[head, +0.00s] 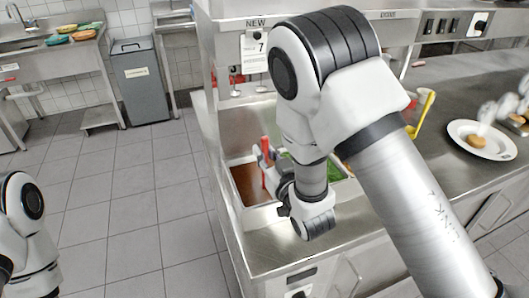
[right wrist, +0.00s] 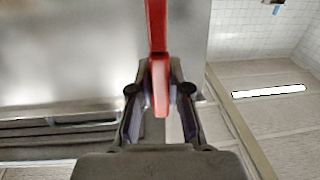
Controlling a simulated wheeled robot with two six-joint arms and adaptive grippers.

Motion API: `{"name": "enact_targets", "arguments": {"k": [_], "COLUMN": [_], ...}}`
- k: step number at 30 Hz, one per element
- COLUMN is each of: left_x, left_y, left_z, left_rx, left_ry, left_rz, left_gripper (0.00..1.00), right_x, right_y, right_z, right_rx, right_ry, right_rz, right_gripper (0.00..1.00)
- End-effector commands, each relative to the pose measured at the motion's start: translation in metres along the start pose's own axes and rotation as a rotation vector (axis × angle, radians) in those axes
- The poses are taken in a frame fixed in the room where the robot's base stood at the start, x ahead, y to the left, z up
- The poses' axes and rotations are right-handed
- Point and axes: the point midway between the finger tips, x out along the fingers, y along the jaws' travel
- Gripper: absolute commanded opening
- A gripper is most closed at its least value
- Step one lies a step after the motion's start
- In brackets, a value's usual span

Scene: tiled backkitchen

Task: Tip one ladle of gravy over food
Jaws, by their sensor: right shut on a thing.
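A red-handled ladle (head: 265,150) stands upright over a steel well of brown gravy (head: 244,180) in the head view. Its lower end meets the gravy and its bowl cannot be seen. My right gripper (head: 266,158) is shut on the red handle, which also shows between the fingers in the right wrist view (right wrist: 159,85). A white plate (head: 458,128) with a brown piece of food (head: 477,142) on it lies on the counter at the right, well away from the gripper. My left arm shows at the left edge, but its gripper is out of frame.
A well with green contents (head: 333,172) lies right of the gravy, partly behind my arm. A yellow utensil (head: 424,112) stands near the plate. A ticket (head: 254,52) hangs from the steel shelf above the wells.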

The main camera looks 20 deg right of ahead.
Motion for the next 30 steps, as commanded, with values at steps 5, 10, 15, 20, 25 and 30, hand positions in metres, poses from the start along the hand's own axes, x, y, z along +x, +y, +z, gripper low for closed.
{"name": "enact_targets", "arguments": {"k": [5,10,15,20,25,30], "left_x": [-0.001,-0.011,-0.023,-0.034,-0.045,-0.056], "left_y": [0.000,0.000,0.000,0.000,0.000,0.000], "left_z": [0.000,0.000,0.000,0.000,0.000,0.000], "left_rx": [0.000,0.000,0.000,0.000,0.000,0.000], "left_ry": [0.000,0.000,0.000,0.000,0.000,0.000], "left_rz": [0.000,0.000,0.000,0.000,0.000,0.000], "left_gripper": [0.37,0.37,0.37,0.37,0.37,0.37], "right_x": [0.000,0.000,0.000,0.000,0.000,0.000], "right_y": [0.000,0.000,0.000,0.000,0.000,0.000], "right_z": [-0.001,-0.014,-0.031,-0.046,-0.063,-0.079], "right_rx": [0.000,0.000,0.000,0.000,0.000,0.000], "right_ry": [0.001,0.001,0.000,0.001,0.001,0.001], "right_rz": [0.000,0.000,0.000,0.000,-0.001,0.000], "right_gripper": [0.00,0.00,0.00,0.00,0.00,0.00]}}
